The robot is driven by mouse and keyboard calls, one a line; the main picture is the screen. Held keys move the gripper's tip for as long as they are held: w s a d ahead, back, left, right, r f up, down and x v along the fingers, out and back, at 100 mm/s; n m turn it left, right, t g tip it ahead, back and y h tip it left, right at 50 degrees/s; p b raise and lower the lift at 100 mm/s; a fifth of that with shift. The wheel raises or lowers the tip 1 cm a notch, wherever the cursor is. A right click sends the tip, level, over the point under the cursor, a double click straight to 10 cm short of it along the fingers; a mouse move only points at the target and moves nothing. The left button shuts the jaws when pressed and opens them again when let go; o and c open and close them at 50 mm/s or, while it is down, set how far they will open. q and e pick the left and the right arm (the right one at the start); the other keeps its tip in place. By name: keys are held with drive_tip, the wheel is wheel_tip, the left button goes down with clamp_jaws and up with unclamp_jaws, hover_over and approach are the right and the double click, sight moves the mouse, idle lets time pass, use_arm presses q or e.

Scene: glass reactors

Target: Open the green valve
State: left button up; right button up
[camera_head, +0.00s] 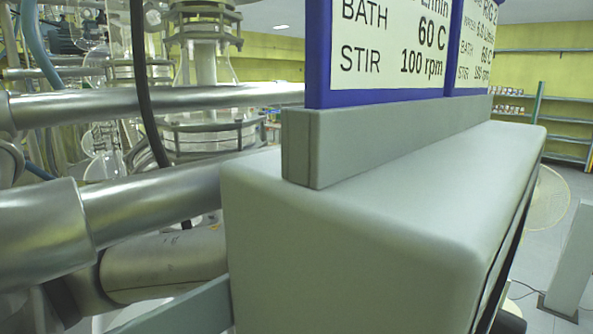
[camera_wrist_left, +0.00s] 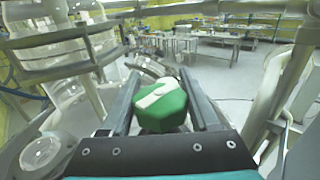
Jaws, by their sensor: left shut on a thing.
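The green valve (camera_wrist_left: 162,108) shows in the left wrist view as a green knob with a white bar across its top. My left gripper (camera_wrist_left: 160,77) has one finger on each side of the knob and is shut on it. The valve's stem and body below the knob are hidden. In the head view neither the valve nor a gripper can be seen; a large grey box fills the foreground. My right gripper is in neither view.
The grey box (camera_head: 390,230) carries blue-framed signs (camera_head: 395,45). Steel pipes (camera_head: 150,195) and glass reactor vessels (camera_head: 205,70) crowd the left. Glassware (camera_wrist_left: 42,152) and metal rails (camera_wrist_left: 60,38) flank the gripper in the wrist view. Open floor (camera_wrist_left: 232,110) and tables (camera_wrist_left: 205,42) lie beyond.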

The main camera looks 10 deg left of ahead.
use_arm(q)
drive_tip(key=o, duration=1.4)
drive_tip(key=shift+h, duration=0.3)
